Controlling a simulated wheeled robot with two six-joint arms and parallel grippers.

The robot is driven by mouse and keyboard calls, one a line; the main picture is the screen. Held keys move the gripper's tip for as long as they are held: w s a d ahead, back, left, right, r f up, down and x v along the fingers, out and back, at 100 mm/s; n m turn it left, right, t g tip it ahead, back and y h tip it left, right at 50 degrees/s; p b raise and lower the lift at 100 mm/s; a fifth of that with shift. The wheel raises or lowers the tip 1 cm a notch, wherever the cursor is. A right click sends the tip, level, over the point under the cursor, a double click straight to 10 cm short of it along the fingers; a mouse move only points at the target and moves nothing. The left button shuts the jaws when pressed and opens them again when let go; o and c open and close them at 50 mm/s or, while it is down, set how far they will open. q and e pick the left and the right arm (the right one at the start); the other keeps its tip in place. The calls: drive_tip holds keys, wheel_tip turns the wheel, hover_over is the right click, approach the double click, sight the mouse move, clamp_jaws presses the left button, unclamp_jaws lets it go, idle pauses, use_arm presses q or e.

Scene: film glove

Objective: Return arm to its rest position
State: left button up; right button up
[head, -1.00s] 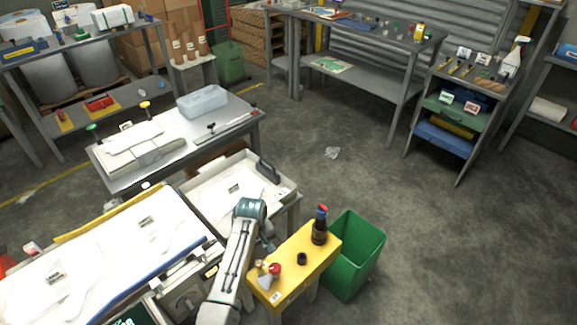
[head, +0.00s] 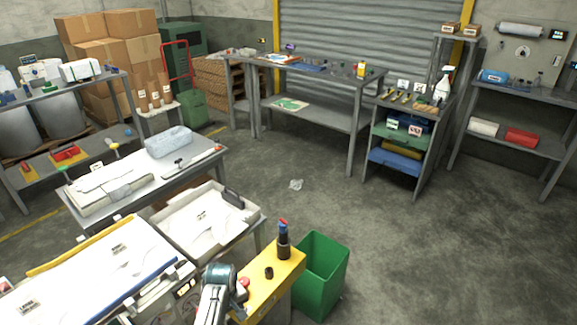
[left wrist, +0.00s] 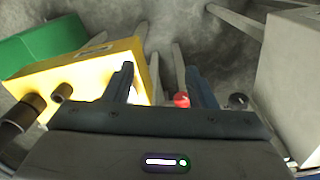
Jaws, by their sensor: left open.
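My arm (head: 214,290) shows at the bottom of the head view, beside the left side of the yellow stand (head: 272,288). Its gripper is hidden there. In the left wrist view my left gripper (left wrist: 161,88) is open, its two dark fingers apart and holding nothing. The yellow stand (left wrist: 85,75) is behind and left of the fingers, and a red-topped object (left wrist: 181,99) shows between them, apparently beyond. My right gripper is in neither view.
A dark bottle (head: 284,248) and a small dark cup (head: 269,272) stand on the yellow stand. A green bin (head: 320,275) stands right of it. A white tray (head: 255,222) and work table (head: 62,208) are left. Open floor lies right.

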use_arm(q)
drive_tip(key=s+a+f+m+b, duration=0.1)
drive_tip(key=s+a+f+m, duration=0.15)
drive_tip(key=s+f, duration=0.85)
drive_tip(key=s+a+f+m+b, duration=0.1)
drive_tip(key=s+a+f, duration=0.2)
drive_tip(key=s+f, duration=0.75)
drive_tip(key=s+a+f+m, duration=0.1)
drive_tip(key=s+a+f, duration=0.1)
drive_tip(key=s+f, duration=0.3)
drive_tip(key=s+a+f+m+b, duration=0.1)
drive_tip(key=s+a+f, duration=0.2)
drive_tip(key=s, duration=0.9)
drive_tip(key=s+a+f+m+t+b, duration=0.1)
drive_tip(key=s+a+f+m, duration=0.1)
drive_tip(key=s+f, duration=0.6)
drive_tip(key=shift+s+a+f+y, duration=0.4)
drive_tip(key=shift+s+a, duration=0.1)
drive_tip(key=shift+a, duration=0.25)
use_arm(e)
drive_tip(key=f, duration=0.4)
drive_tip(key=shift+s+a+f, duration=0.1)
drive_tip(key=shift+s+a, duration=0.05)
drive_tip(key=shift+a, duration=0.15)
